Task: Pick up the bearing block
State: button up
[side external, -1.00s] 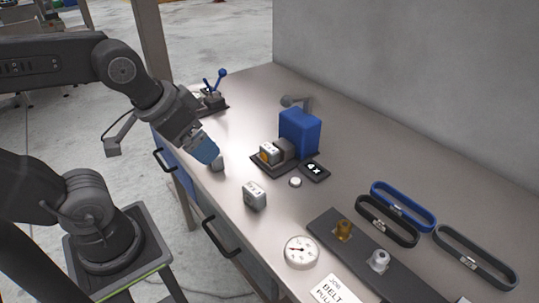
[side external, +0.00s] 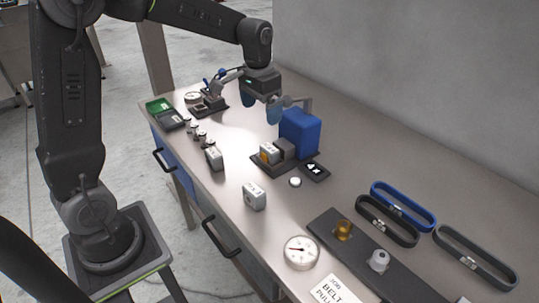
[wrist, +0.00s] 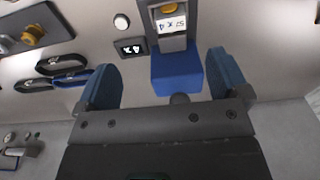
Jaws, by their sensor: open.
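I cannot tell for sure which part is the bearing block. A pale block with dark marks (side external: 254,196) stands near the table's front edge, and a similar block (side external: 214,157) stands further back. Another pale, marked block (side external: 269,153) sits on a dark base beside a grey block (side external: 286,148) and a tall blue box (side external: 300,135). My gripper (side external: 260,111) is open and empty, raised behind and left of the blue box. In the wrist view the blue box (wrist: 177,75) appears between the open blue fingers, apart from them; the marked block (wrist: 172,22) shows beyond it.
A round dial (side external: 300,251), a dark plate (side external: 333,224) with a brass and a pale knob, and several belts (side external: 403,205) occupy the right side. Small metal parts (side external: 200,137), a green tray (side external: 159,105) and a lever device (side external: 210,100) are at the left. A wall stands behind.

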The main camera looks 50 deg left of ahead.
aim_at(265, 150)
jog(key=shift+g, duration=0.3)
jog(key=f, duration=0.5)
jog(key=w+a+f, duration=0.1)
jog(key=f, duration=0.5)
jog(key=w+f, duration=0.1)
jog(key=f, duration=0.4)
jog(key=shift+w+a+f, duration=0.2)
jog(key=shift+a+f, duration=0.1)
jog(key=shift+a, duration=0.05)
jog(key=shift+c, duration=0.3)
jog(key=c, duration=1.2)
jog(key=shift+r, duration=0.15)
